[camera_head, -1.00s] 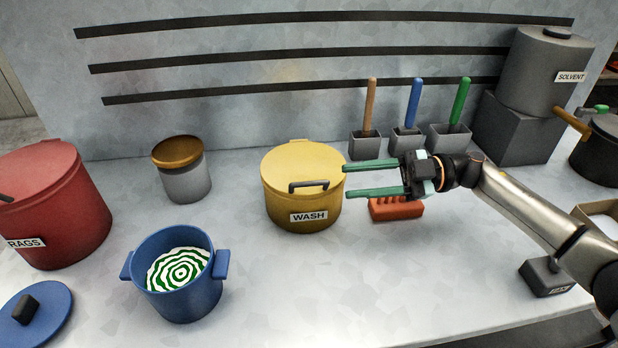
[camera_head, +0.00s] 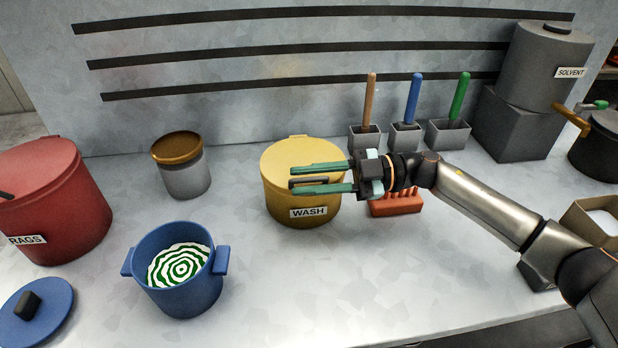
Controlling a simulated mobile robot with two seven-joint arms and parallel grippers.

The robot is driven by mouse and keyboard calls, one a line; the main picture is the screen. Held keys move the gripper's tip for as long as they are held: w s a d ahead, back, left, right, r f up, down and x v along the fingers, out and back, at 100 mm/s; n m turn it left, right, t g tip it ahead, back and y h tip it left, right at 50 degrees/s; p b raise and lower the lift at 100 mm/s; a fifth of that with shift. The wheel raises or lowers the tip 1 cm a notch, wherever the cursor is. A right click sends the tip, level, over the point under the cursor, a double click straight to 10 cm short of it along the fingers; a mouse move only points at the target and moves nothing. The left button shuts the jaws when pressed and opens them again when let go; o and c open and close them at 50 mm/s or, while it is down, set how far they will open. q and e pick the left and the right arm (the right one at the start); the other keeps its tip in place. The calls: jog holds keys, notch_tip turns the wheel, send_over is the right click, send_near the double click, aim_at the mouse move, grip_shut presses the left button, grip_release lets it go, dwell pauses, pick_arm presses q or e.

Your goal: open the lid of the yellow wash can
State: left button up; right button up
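The yellow wash can (camera_head: 282,200) stands in the middle of the bench with a "WASH" label on its front. Its yellow lid (camera_head: 290,154) is down on the can. The lid's dark bar handle (camera_head: 308,181) shows between my fingers. My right gripper (camera_head: 292,180) reaches in from the right, its two green fingers apart, one on each side of the handle in this view. I cannot tell whether the fingers touch it. My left gripper is not in view.
An orange-red block (camera_head: 398,203) sits just right of the can, below my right gripper. A blue pot (camera_head: 185,290) stands front left, a grey jar (camera_head: 185,180) behind it, a red rags can (camera_head: 60,215) far left. Brush holders (camera_head: 405,138) stand behind. The front middle is clear.

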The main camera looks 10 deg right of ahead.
grip_shut()
dwell(1.1)
